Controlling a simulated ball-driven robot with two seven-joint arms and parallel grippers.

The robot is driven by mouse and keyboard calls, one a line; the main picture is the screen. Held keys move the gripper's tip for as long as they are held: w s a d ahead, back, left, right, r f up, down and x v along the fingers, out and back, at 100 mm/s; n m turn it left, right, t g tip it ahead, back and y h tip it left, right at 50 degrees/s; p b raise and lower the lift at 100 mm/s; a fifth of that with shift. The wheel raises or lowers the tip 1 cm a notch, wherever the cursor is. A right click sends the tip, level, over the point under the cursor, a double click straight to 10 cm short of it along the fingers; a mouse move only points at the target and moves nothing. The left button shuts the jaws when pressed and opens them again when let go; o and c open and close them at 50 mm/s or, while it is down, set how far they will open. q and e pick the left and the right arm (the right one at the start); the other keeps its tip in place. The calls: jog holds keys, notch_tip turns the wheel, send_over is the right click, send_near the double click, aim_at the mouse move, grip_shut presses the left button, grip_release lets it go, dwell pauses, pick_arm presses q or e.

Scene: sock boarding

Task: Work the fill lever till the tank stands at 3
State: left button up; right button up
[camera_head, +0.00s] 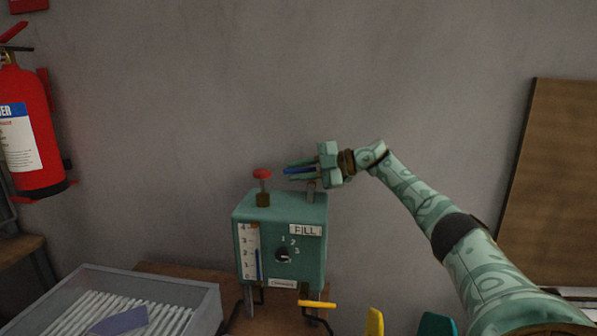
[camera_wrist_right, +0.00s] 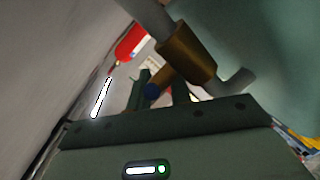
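The teal tank box (camera_head: 312,262) stands in the lower middle of the head view, with a "FILL" label and a dial. Its white gauge (camera_head: 249,238) is marked 0 to 4, and the blue column stands at roughly 2. My right gripper (camera_head: 290,169) is above the box top, pointing left. My left gripper is out of view.
A red knob (camera_head: 262,175) stands on the box top, left of my gripper. A yellow handle (camera_head: 318,304) sticks out low at the front. A grey tray (camera_head: 207,310) is at lower left; a fire extinguisher (camera_head: 25,125) hangs further left. The wall above is clear.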

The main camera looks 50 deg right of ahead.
jog(key=p+v, duration=0.1)
jog(key=v, duration=1.5)
jog(key=shift+s, duration=0.15)
dwell(1.3)
